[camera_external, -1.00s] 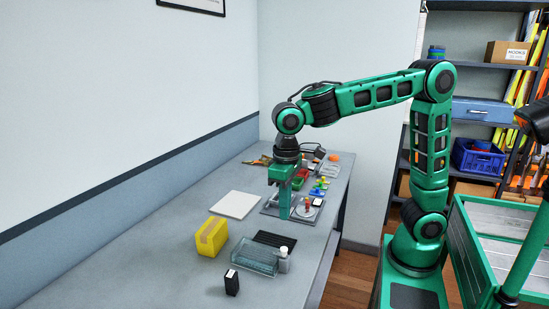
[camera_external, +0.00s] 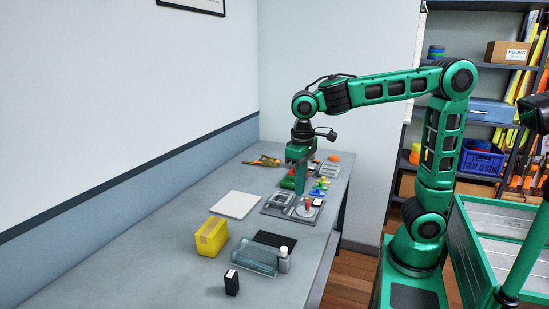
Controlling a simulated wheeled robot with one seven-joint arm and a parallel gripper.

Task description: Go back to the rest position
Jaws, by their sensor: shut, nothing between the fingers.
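My gripper (camera_external: 300,191) points straight down above the far part of the grey table (camera_external: 150,242). It is shut and holds nothing. Its tip is over or just behind a grey tray (camera_external: 276,208) with small parts in it; I cannot tell the exact height above it. A small red part (camera_external: 308,203) stands on a round plate at the right of the tray, close to the gripper's tip. My arm reaches in from the right.
A white board (camera_external: 237,205), a yellow box (camera_external: 211,237), a clear bin (camera_external: 255,258), a small bottle (camera_external: 284,262) and a black box (camera_external: 232,283) stand nearer. Coloured parts (camera_external: 319,187) lie behind the tray. The table's left front is clear.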

